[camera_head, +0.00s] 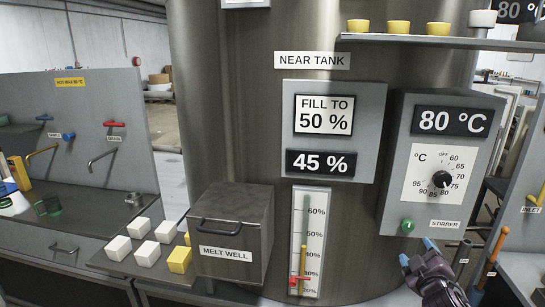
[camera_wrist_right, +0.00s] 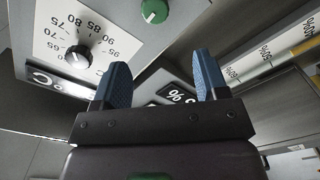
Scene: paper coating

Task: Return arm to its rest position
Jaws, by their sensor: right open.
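My right gripper (camera_head: 416,252) shows at the lower right of the head view, with blue fingertips. It is open, with nothing between its fingers. It stands in front of the lower part of the tank, just below the grey control box (camera_head: 397,160) with its green stirrer knob (camera_head: 407,225). In the right wrist view my right gripper (camera_wrist_right: 163,82) has its two blue fingers spread apart. The green knob (camera_wrist_right: 155,11) and the black dial knob (camera_wrist_right: 77,55) show beyond the fingers there, apart from them. My left gripper is not in view.
The near tank (camera_head: 225,110) fills the middle and carries a 45 % display (camera_head: 320,163) and a level gauge (camera_head: 312,240). The melt well (camera_head: 235,228) juts out at the lower left beside white and yellow blocks (camera_head: 147,254).

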